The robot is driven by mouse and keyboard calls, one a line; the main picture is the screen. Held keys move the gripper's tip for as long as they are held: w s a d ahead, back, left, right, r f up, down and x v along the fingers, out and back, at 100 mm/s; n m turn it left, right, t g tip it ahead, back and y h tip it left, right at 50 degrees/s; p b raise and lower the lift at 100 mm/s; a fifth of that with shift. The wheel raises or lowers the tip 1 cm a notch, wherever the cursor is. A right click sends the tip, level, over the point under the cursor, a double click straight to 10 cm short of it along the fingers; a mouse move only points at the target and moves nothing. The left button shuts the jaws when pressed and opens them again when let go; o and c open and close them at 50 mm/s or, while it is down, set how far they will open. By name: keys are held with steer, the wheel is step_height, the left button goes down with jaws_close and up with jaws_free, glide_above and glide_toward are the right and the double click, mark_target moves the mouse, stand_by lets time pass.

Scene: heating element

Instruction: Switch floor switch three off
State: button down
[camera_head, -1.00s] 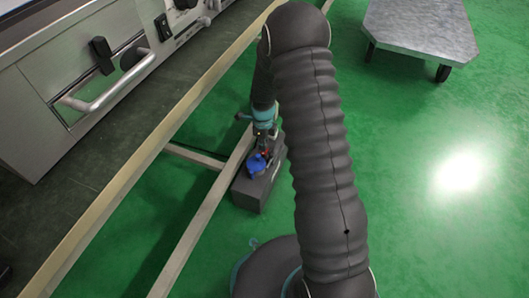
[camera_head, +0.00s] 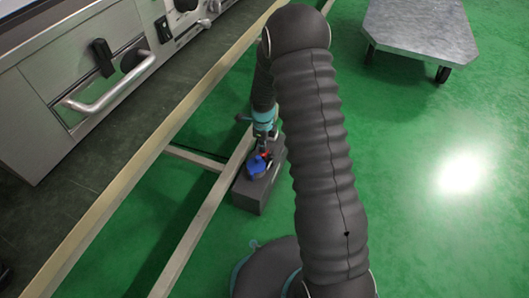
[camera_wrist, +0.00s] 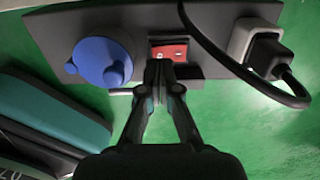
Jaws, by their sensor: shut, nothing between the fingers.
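The floor switch box is a dark grey block (camera_head: 249,194) on the green floor, below and left of my arm in the head view. In the wrist view its dark top face (camera_wrist: 55,35) carries a red rocker switch (camera_wrist: 168,49) in the middle, with a blue round cover (camera_wrist: 100,60) to its left. My gripper (camera_wrist: 159,66) is shut and empty, its fingertips at the lower edge of the red rocker and hiding part of it. Whether they touch it I cannot tell. The blue cover also shows in the head view (camera_head: 257,167). No number is readable on the box.
Pale frame rails (camera_head: 207,211) run along the box's left side. A steel appliance (camera_head: 85,85) stands at upper left, and a wheeled metal platform (camera_head: 420,30) at upper right.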

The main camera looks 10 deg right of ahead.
mark_target(263, 154)
steer(key=shift+f, duration=1.35)
stand_by(1.1)
steer(key=shift+r, duration=0.1)
steer(key=shift+r+p, duration=2.05)
steer(key=shift+r, duration=1.4)
